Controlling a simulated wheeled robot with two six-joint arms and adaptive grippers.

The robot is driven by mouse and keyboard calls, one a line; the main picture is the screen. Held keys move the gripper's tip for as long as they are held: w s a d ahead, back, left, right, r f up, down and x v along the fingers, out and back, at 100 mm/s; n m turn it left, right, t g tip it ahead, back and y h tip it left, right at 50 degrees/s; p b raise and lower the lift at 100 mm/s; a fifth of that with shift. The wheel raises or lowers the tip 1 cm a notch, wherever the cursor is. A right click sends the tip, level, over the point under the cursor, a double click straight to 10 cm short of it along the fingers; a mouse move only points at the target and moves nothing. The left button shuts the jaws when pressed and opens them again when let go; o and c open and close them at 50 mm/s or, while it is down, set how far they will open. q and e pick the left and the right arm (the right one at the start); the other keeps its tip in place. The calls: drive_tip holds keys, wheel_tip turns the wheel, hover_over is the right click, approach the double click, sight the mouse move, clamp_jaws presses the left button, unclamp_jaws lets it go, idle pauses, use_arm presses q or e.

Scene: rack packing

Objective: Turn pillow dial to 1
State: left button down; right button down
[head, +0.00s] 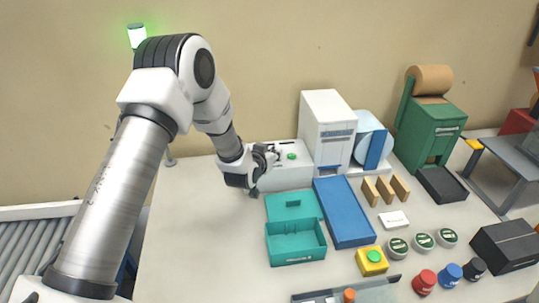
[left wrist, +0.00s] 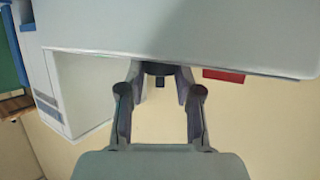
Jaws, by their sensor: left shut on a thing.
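A low white machine (head: 288,178) with a green button on top stands at the back of the table. My left gripper (head: 268,156) is at its left end. In the left wrist view the two fingers (left wrist: 158,80) close on a small dark dial (left wrist: 158,69) at the edge of the machine's white face (left wrist: 190,30). The dial is hidden in the head view. Its numbers and setting cannot be read. My right gripper does not show.
A tall white unit (head: 325,130) with a blue roll stands right of the machine. A teal box (head: 297,254) and a blue tray (head: 344,212) lie in front. A red part (left wrist: 223,75) shows beside the dial. The table's left side is clear.

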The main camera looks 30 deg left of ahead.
use_arm(q)
drive_tip(key=shift+d+f+n+g+y, duration=0.1)
drive_tip(key=shift+d+n+g+y, duration=0.05)
drive_tip(key=shift+n+y, duration=0.35)
drive_tip(key=shift+d+f+n+g+y, duration=0.1)
drive_tip(key=shift+n+g+y, duration=0.05)
drive_tip(key=shift+n+y, duration=0.3)
drive_tip(key=shift+d+n+g+y, duration=0.1)
drive_tip(key=shift+n+g+y, duration=0.2)
drive_tip(key=shift+n+y, duration=0.65)
drive_tip(key=n+g+y+p, duration=0.1)
drive_tip(key=n+y, duration=0.1)
drive_tip(key=n+g+y, duration=0.2)
drive_tip(key=shift+w+d+r+y+p, duration=0.1)
drive_tip(key=shift+w+d+y+p, duration=0.1)
drive_tip(key=shift+y+p, duration=0.15)
drive_tip(key=shift+w+n+g+y, duration=0.1)
drive_tip(key=shift+n+g+y, duration=0.45)
drive_tip(key=shift+n+g, duration=0.5)
drive_tip(key=shift+w+f+n+g+y+b, duration=0.1)
drive_tip(key=shift+f+n+g+y+b, duration=0.2)
drive_tip(key=shift+n+g, duration=0.35)
drive_tip(key=shift+w+r+n+g+y+b, duration=0.1)
drive_tip(key=shift+n+g+y, duration=0.3)
drive_tip(key=shift+n+g, duration=0.15)
drive_tip(key=shift+f+n+g+y+b, duration=0.1)
drive_tip(key=shift+n+g+y+b, duration=0.2)
drive_tip(key=shift+n+g+b, duration=0.5)
drive_tip(key=shift+n+g, duration=0.55)
drive_tip(key=shift+g, duration=0.1)
